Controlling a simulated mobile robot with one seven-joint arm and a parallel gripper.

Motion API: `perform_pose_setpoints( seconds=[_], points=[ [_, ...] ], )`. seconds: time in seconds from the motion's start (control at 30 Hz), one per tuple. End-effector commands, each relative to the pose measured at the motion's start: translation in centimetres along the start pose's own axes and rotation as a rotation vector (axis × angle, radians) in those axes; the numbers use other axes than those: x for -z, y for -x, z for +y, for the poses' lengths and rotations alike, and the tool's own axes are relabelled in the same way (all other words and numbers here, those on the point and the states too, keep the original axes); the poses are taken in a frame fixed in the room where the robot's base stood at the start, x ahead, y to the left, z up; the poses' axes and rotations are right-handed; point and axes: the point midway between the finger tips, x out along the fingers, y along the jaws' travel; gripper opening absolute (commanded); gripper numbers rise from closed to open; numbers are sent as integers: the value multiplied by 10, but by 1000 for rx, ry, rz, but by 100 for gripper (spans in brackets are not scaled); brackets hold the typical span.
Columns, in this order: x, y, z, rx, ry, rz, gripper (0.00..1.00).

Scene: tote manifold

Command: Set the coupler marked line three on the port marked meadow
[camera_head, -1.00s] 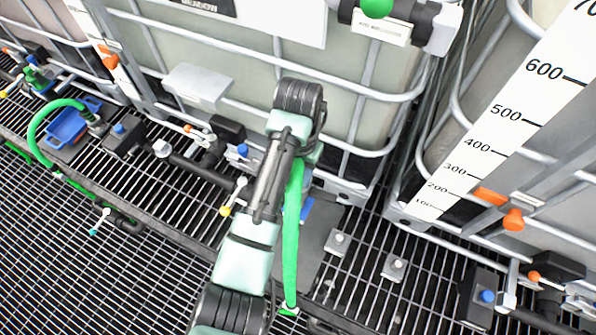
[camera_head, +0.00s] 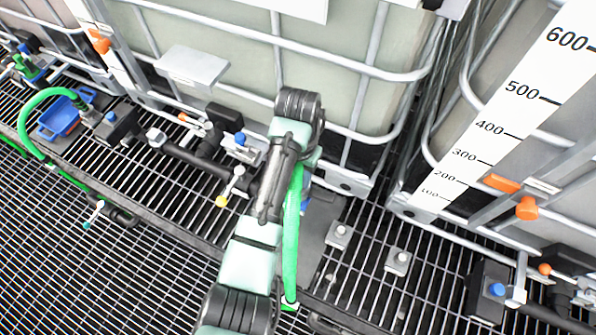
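My gripper is hidden behind my own arm, which reaches up the middle of the head view. A green hose (camera_head: 291,240) runs beside the arm from the grating up to behind the wrist; its upper end is hidden, and no coupler shows there. A second green hose (camera_head: 38,103) arches at the left to a grey fitting (camera_head: 91,117) by a blue tray (camera_head: 60,118). I can read neither a line three mark nor a meadow mark. A blue-capped fitting (camera_head: 240,139) sits at the foot of the middle tank, left of my wrist.
The caged middle tank (camera_head: 222,75) stands behind my arm. A right tank carries a numbered white scale (camera_head: 505,110). A yellow-ended lever (camera_head: 231,186) stands by the black pipe (camera_head: 195,160). Orange handles (camera_head: 526,207) and small grey blocks (camera_head: 397,260) are at right. Open grating (camera_head: 130,270) lies in front.

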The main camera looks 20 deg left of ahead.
Motion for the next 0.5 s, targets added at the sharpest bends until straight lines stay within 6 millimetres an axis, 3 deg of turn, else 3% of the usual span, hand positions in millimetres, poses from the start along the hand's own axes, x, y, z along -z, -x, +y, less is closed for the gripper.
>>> perform_pose_setpoints(
  seconds=[0.47, 0.5],
  points=[
    [0, -8, 0, 0, -1, 1, 0],
    [0, -8, 0, 0, -1, 1, 40]
  ],
)
